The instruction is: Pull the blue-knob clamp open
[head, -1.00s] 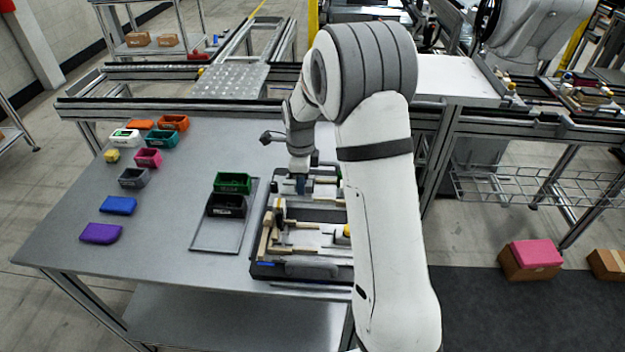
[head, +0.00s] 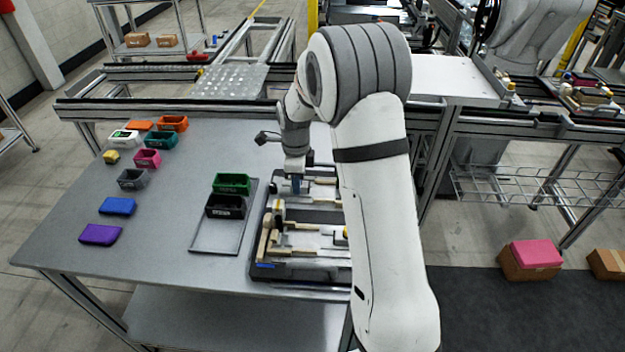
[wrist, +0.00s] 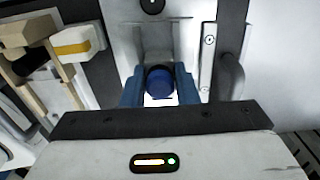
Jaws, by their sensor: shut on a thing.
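The blue knob (wrist: 160,82) of the clamp shows in the wrist view between the two blue fingers of my gripper (wrist: 160,92). The fingers are shut on it from its left and right sides. A grey metal clamp part (wrist: 158,42) lies just beyond the knob. In the head view my gripper (head: 296,185) points down over the far part of the pallet fixture (head: 300,268). The knob cannot be made out there, and my arm hides the right side of the fixture.
A tray (head: 215,249) with a green bin (head: 232,183) and a black bin (head: 225,206) lies left of the fixture. Several coloured bins and blocks stand farther left on the table (head: 160,240). Tan blocks and a yellow-banded piece (wrist: 78,43) show left of my gripper.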

